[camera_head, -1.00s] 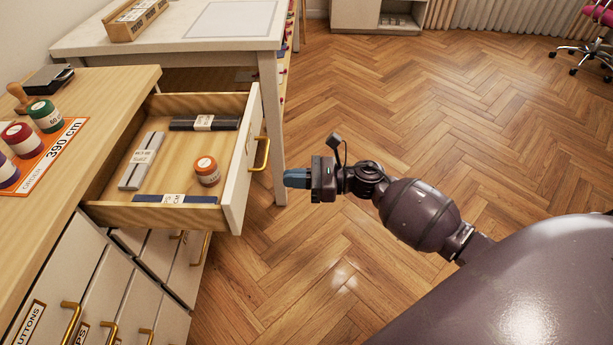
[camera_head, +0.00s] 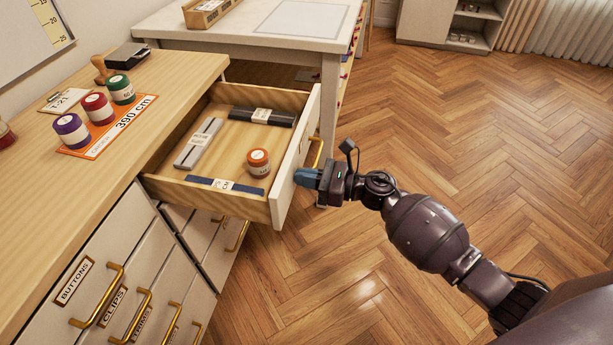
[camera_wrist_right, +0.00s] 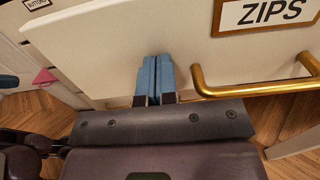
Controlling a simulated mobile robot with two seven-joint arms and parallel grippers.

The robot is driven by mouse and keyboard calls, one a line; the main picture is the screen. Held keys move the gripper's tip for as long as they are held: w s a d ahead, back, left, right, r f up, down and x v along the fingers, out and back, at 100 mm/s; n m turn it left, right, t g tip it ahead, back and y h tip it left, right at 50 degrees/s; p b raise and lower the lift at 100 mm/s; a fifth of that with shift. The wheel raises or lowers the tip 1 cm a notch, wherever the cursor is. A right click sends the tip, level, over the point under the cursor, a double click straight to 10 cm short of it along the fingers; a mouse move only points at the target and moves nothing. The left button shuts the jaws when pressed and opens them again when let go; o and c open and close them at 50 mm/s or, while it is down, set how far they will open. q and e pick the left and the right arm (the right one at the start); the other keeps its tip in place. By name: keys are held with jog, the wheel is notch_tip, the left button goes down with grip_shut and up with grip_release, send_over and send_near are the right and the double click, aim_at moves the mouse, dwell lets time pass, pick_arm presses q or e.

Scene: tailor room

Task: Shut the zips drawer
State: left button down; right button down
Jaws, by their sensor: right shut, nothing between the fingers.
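The zips drawer (camera_head: 280,208) stands pulled out of the wooden cabinet in the head view. Zip packs and an orange-lidded spool (camera_head: 258,163) lie inside it. In the right wrist view its white front (camera_wrist_right: 130,45) fills the upper part, with the ZIPS label (camera_wrist_right: 270,12) and the brass handle (camera_wrist_right: 250,88). My right gripper (camera_head: 300,177) is shut and empty. Its blue fingertips (camera_wrist_right: 155,75) are right at the lower part of the drawer front, left of the handle; whether they touch it I cannot tell. My left gripper is not in view.
The cabinet top (camera_head: 60,190) holds several coloured spools, an orange card (camera_head: 110,130) and a stamp (camera_head: 101,70). A white table (camera_head: 255,42) stands just behind the drawer. Other drawers below, labelled BUTTONS and CLIPS, look shut. The floor to the right is clear.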

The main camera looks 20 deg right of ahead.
aim_at(190, 164)
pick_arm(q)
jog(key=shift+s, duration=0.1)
